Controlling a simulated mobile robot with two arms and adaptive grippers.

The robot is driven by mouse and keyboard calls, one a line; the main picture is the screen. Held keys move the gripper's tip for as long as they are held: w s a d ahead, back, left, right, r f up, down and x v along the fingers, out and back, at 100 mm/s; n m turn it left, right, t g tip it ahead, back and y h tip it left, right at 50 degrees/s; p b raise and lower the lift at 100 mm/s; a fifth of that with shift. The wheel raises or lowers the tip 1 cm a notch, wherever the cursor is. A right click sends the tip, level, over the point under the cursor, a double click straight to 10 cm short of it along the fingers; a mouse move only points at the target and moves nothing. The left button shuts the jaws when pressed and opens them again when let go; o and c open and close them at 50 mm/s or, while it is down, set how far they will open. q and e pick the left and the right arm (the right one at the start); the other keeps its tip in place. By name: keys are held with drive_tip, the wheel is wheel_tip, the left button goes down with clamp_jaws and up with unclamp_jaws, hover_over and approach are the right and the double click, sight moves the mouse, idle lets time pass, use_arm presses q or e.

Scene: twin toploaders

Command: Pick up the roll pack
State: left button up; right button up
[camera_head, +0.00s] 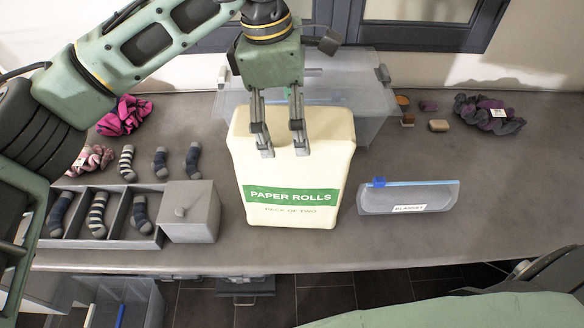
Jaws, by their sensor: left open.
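The roll pack (292,196) is a cream block with a green band reading "PAPER ROLLS". It stands on the grey counter, near the middle, with its label toward me. My left gripper (282,149) comes in from above, with its two fingers pointing down over the top part of the pack. The fingers are apart and overlap the pack in the picture. I cannot tell whether they touch it. My right gripper is not in view.
A clear plastic bin (345,100) stands right behind the pack. A grey divided tray (100,215) with socks and a small grey box (189,211) are at left. A labelled zip pouch (408,197) lies at right. Scrunchies lie farther out; the counter's right part is mostly clear.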

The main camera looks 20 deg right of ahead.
sight(292, 175)
use_arm(q)
drive_tip(key=f+p, duration=0.2)
drive_tip(key=f, duration=0.1)
drive_tip(key=shift+w+d+f, duration=0.1)
drive_tip(key=shift+d+f, duration=0.15)
drive_tip(key=shift+d, duration=0.1)
drive_tip(key=shift+f, duration=0.45)
drive_tip(key=shift+c, duration=1)
drive_tip(key=c, duration=1.7)
drive_tip(key=shift+d+r, duration=0.1)
drive_tip(key=shift+c, duration=0.4)
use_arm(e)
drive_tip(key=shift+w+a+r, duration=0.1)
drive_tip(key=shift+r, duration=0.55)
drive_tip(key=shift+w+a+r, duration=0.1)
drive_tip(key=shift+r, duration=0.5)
use_arm(q)
drive_tip(key=shift+r, duration=0.15)
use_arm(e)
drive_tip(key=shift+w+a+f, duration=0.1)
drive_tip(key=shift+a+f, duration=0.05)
